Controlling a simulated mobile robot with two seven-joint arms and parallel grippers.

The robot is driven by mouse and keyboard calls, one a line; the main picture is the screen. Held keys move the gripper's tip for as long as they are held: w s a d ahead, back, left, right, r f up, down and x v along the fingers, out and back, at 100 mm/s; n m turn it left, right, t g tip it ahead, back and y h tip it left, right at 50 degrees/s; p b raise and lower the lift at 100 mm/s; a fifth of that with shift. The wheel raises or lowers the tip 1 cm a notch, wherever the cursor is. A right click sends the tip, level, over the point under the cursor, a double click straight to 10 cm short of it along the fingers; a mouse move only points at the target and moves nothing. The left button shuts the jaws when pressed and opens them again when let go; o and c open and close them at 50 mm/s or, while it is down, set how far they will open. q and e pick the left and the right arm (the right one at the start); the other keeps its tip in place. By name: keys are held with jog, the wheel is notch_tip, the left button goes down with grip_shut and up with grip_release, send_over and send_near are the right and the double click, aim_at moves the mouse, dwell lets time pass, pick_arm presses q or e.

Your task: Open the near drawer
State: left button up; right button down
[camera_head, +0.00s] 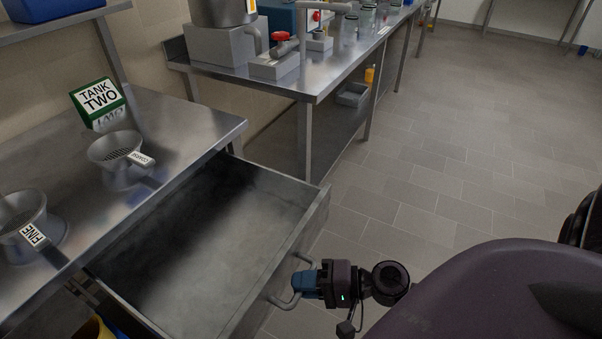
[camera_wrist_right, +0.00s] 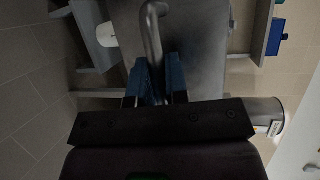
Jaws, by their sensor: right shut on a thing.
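The near drawer (camera_head: 205,250) is a grey metal drawer under the steel table, pulled well out, and its inside looks empty. Its curved bar handle (camera_head: 287,302) is on the front panel; in the right wrist view the handle (camera_wrist_right: 153,40) runs down between the blue fingers. My right gripper (camera_head: 300,283) is shut on the handle, and it also shows in the right wrist view (camera_wrist_right: 160,85). The fingertips partly hide the handle. My left gripper is in neither view.
The steel table (camera_head: 190,125) carries a green "TANK TWO" box (camera_head: 98,103) and two funnel-like sieves, one (camera_head: 115,150) with a label and one (camera_head: 25,222) marked "FINE". A second steel bench (camera_head: 320,75) stands behind. The tiled floor (camera_head: 440,180) to the right is clear.

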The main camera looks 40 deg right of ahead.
jog(key=c, duration=1.1)
grip_release()
jog(key=shift+c, duration=0.2)
jog(key=v, duration=1.1)
jog(key=shift+p, duration=0.4)
jog(key=shift+r, duration=0.1)
